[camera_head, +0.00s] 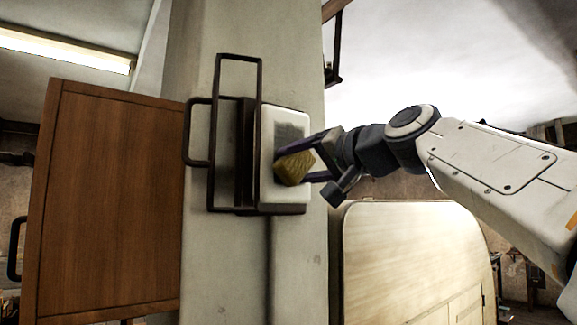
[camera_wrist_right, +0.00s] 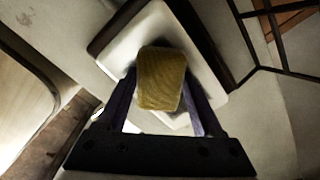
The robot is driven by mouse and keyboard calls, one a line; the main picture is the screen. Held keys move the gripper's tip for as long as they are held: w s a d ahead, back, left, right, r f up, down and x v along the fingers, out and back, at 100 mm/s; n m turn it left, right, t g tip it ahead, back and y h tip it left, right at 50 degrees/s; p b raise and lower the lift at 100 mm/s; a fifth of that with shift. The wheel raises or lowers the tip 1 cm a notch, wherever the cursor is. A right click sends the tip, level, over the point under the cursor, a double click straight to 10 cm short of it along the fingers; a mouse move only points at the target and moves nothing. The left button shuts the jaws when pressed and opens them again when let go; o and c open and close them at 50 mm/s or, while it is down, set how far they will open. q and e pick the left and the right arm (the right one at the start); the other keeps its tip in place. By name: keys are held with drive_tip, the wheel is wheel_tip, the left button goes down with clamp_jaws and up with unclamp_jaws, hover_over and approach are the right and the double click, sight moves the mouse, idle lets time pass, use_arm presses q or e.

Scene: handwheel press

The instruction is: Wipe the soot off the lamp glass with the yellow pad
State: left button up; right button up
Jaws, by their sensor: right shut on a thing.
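The lamp glass (camera_head: 270,190) is a pale upright panel on a column, with a grey soot patch on its upper middle. It also shows in the right wrist view (camera_wrist_right: 118,55), behind the pad. My right gripper (camera_head: 300,160) is shut on the yellow pad (camera_head: 296,167). The pad is at the right half of the glass, just below the soot patch. In the right wrist view the pad (camera_wrist_right: 161,78) sits between the fingers and hides the middle of the glass. Whether the pad touches the glass I cannot tell. My left gripper is not in view.
A dark wire guard (camera_head: 238,58) stands open to the left of the glass on the grey column (camera_head: 300,60). A brown wooden door (camera_head: 110,190) with a dark handle is at the left. A pale wooden rounded panel (camera_head: 410,260) stands at the lower right.

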sight(308, 152)
drive_tip(key=shift+w+d, duration=1.3)
drive_tip(key=shift+d, duration=0.3)
drive_tip(key=shift+r+p, duration=1.15)
drive_tip(key=shift+r, duration=0.15)
drive_tip(key=shift+s+a+f, duration=0.1)
drive_tip(key=shift+s+a, duration=0.5)
drive_tip(key=shift+a, duration=0.2)
drive_tip(key=shift+s+a, duration=0.55)
drive_tip(key=shift+a, duration=0.25)
drive_tip(key=shift+s+a, duration=0.6)
drive_tip(key=shift+a, duration=0.2)
drive_tip(key=shift+s+a, duration=0.55)
drive_tip(key=shift+a, duration=0.25)
drive_tip(key=shift+d+r+p, duration=0.1)
drive_tip(key=shift+r+p, duration=1)
drive_tip(key=shift+r, duration=0.15)
drive_tip(key=shift+w+d+f, duration=0.1)
drive_tip(key=shift+w+d, duration=0.55)
drive_tip(key=shift+d, duration=0.2)
drive_tip(key=shift+w+d+b, duration=0.15)
drive_tip(key=shift+w+d, duration=0.7)
drive_tip(key=shift+d, duration=0.3)
drive_tip(key=shift+w+d+b, duration=0.15)
drive_tip(key=shift+w+d, duration=0.65)
drive_tip(key=shift+d, duration=0.35)
